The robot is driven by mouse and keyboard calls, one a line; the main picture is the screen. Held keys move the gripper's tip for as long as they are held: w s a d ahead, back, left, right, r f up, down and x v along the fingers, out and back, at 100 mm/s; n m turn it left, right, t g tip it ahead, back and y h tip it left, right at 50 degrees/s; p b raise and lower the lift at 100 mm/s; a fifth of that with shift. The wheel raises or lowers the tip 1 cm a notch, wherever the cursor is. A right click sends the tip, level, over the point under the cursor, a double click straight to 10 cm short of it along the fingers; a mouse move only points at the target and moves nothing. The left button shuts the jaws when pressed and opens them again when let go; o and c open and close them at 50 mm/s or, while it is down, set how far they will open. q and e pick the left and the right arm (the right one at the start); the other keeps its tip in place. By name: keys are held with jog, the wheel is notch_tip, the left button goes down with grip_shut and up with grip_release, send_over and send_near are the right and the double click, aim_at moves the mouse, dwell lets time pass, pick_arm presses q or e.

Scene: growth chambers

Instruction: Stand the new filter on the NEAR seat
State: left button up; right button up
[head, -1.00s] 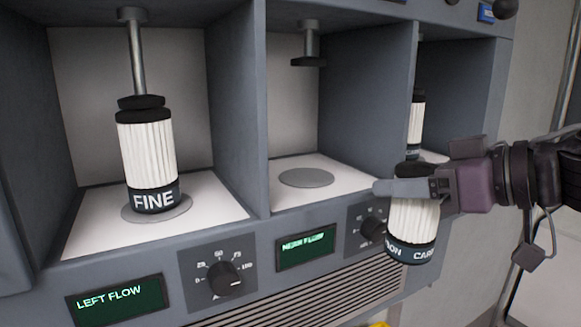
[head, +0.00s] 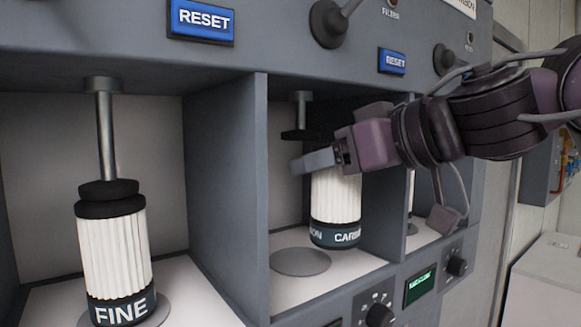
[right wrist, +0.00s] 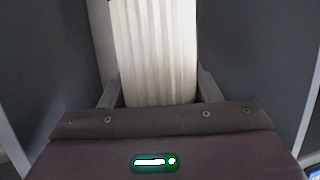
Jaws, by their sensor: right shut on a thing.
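The new filter (head: 336,200), a white pleated cylinder with a dark band lettered CARBON, is upright inside the middle bay. My right gripper (head: 312,161) is shut on its upper part from the right. In the right wrist view the pleated filter (right wrist: 157,52) stands between the two fingers. The near seat is a grey round disc (head: 300,262) on the middle bay's white floor. The filter's base shows up and to the right of the disc, off its middle; I cannot tell its exact height. A dark plunger (head: 302,112) hangs above, partly hidden. My left gripper is out of view.
The left bay holds a FINE filter (head: 112,255) under its lowered plunger (head: 105,135). A grey divider (head: 228,190) separates the bays; another is right of the held filter. Blue RESET buttons (head: 201,20) and levers (head: 330,22) are above, knobs (head: 380,316) below.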

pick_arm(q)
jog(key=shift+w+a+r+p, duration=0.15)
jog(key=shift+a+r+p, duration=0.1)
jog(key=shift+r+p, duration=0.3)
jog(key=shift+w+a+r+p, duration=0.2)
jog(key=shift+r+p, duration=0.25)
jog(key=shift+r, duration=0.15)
pick_arm(e)
jog(key=x, duration=0.6)
jog(key=shift+a+r, duration=0.15)
jog(key=shift+r, duration=0.05)
jog(key=shift+w, duration=0.1)
jog(key=shift+f+b, duration=0.5)
jog(key=shift+f, duration=0.1)
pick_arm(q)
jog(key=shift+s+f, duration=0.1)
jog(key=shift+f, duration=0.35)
pick_arm(e)
jog(key=o, duration=1.2)
jog(key=shift+c, duration=0.2)
